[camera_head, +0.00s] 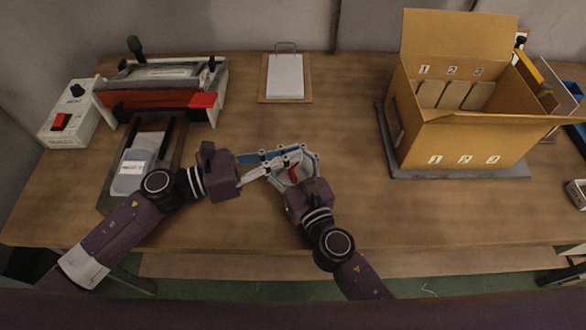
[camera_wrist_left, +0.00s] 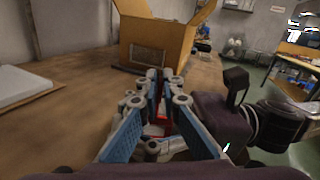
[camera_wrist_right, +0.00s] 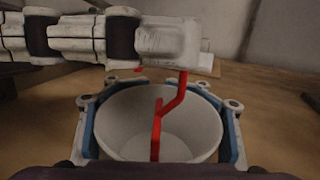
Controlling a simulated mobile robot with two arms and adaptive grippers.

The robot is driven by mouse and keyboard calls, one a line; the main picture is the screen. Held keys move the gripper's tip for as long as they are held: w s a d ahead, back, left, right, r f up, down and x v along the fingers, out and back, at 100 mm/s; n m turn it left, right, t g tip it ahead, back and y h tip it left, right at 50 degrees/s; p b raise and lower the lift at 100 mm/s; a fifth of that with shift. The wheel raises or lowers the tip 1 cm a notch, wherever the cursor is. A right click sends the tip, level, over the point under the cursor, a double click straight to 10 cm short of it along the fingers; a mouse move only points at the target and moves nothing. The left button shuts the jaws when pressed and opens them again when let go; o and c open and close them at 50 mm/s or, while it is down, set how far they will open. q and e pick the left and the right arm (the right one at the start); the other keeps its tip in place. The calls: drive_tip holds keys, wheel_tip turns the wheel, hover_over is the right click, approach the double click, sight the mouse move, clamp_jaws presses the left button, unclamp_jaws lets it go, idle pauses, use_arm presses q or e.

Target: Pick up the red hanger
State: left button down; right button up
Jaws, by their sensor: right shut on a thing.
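The red hanger (camera_wrist_right: 157,132) is a thin bent bar inside a white cup-like thing (camera_wrist_right: 195,120) in the right wrist view. Its upper end meets the underside of my left gripper's tip. It also shows in the head view (camera_head: 293,174) and as red between the fingers in the left wrist view (camera_wrist_left: 158,122). My right gripper (camera_head: 291,163) is shut around the white cup, one blue-padded finger on each side. My left gripper (camera_head: 282,163) reaches across above the cup. Its fingertips look close together; whether they grip the hanger is hidden.
An open cardboard box (camera_head: 460,130) stands on a dark mat at the right. A red and grey press (camera_head: 150,90) and a white control box (camera_head: 68,120) stand at the left. A clipboard (camera_head: 285,78) lies at the back. The table between is clear.

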idle(0.3)
use_arm(q)
wheel_tip(320, 180, up, 10)
idle(0.4)
use_arm(e)
drive_tip(key=o, duration=1.6)
drive_tip(key=shift+o, duration=0.2)
drive_tip(key=shift+s, duration=0.1)
drive_tip(key=v, duration=1.1)
drive_tip(key=shift+f, duration=0.1)
drive_tip(key=shift+s+d, duration=0.2)
drive_tip(key=shift+s, duration=0.15)
use_arm(q)
drive_tip(key=shift+r, duration=0.1)
